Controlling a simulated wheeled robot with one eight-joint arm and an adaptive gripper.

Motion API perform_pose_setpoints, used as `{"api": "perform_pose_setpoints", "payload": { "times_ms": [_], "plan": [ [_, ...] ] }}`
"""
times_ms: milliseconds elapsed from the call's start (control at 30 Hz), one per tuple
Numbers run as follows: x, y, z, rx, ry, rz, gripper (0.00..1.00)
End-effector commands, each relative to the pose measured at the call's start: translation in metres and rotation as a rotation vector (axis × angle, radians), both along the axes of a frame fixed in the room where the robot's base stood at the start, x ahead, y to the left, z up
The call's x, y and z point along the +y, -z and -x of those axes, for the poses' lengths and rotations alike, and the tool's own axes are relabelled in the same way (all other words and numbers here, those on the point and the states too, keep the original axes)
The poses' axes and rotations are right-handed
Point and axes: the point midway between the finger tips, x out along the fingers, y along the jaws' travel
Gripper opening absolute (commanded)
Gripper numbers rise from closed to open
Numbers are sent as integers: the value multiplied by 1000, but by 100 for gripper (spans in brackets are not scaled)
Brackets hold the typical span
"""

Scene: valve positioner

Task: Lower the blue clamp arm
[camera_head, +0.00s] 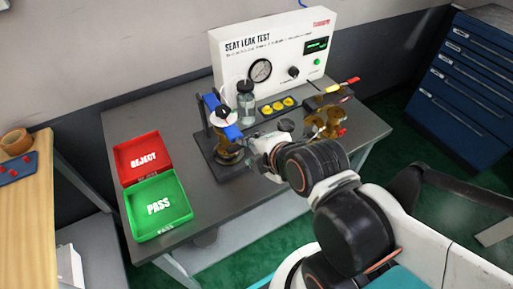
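The clamp fixture has a dark base (213,168) and stands near the front middle of the grey bench. Its blue clamp arm (232,132) shows as blue pieces above the base, with a pale part between them. A brass-coloured valve body (227,155) sits on the base below the blue piece. My gripper (252,147) is at the right side of the fixture, close to the blue arm's lower right end. I cannot tell whether it touches the arm. Its fingers are small and partly hidden by my wrist, so their opening does not show.
The white seat leak test unit (222,62) stands at the back of the bench (180,118). A clear bottle (246,105) stands close behind the fixture. Brass valves (325,122) stand to the right. A red reject tray (121,154) and green pass tray (133,214) lie left.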

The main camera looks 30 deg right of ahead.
Motion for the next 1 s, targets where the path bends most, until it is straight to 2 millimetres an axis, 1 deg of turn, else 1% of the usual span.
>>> {"api": "perform_pose_setpoints", "payload": {
  "times_ms": [400, 1000],
  "plan": [
    [0, -10, 12, -1, 0, 0, 34],
    [0, -11, 13, -1, 0, 0, 34]
  ]
}}
